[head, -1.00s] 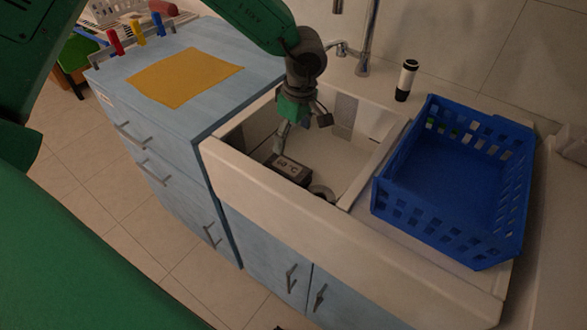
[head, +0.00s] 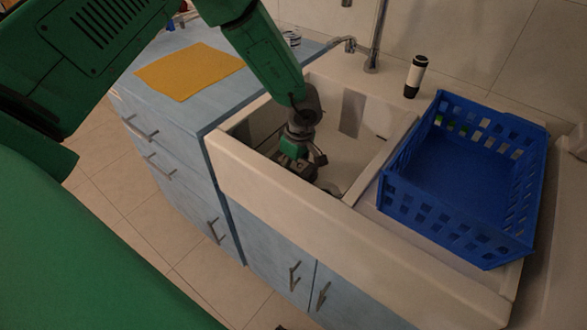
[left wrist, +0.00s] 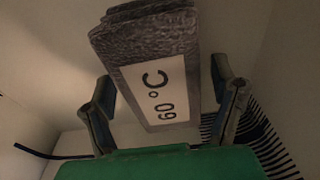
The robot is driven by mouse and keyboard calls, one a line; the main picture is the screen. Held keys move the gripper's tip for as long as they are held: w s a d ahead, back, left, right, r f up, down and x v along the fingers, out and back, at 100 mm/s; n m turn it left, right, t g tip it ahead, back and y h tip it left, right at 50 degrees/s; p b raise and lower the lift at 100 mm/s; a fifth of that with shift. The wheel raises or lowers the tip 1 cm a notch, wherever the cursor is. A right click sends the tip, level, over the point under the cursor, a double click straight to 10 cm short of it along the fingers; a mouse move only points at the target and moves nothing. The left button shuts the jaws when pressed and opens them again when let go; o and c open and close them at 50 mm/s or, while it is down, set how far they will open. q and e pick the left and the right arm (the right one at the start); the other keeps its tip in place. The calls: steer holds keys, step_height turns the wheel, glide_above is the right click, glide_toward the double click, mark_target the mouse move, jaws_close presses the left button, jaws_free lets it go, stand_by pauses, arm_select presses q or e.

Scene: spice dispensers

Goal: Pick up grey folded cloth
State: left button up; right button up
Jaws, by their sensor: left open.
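The grey folded cloth (left wrist: 160,70) has a white "60 °C" label and fills the upper middle of the left wrist view. In the head view it is hidden behind my left gripper (head: 298,168), which is down inside the white sink (head: 262,190). In the left wrist view, the fingers of my left gripper stand open on either side of the cloth. I cannot tell whether they touch it. My right gripper is not in view.
A blue crate (head: 455,235) stands right of the sink. A tap (head: 375,40) and a black-and-white bottle (head: 415,76) are behind. A yellow cloth (head: 188,70) lies on the left counter. Something black-striped (left wrist: 255,135) lies near the gripper. The sink walls are close.

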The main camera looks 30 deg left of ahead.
arm_select(q)
steer(key=shift+f, duration=0.2)
steer(key=shift+a, duration=0.1)
steer(key=c, duration=1.3)
